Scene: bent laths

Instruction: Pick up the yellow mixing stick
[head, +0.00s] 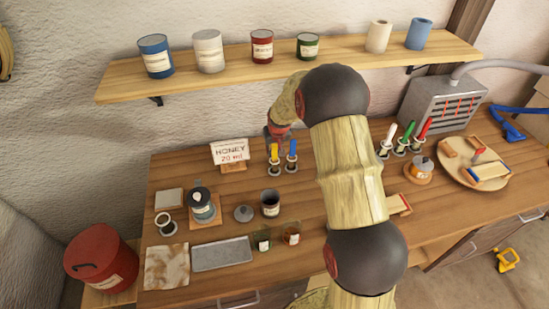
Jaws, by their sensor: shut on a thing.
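The yellow mixing stick (275,152) stands upright in a small dark holder near the middle of the bench, left of a blue stick (292,150) in its own holder. My gripper (277,136) is directly above the yellow stick, shut on its upper end. The fingers are small and dark in this view, and they hide the top of the stick. The lower end still appears to be at the holder.
A honey sign (230,152) stands just left of the sticks. A dark cup (270,203) is in front. White, green and red sticks (404,138) stand right of my arm. A shelf (225,75) with several cans runs above; my arm hides part of the bench.

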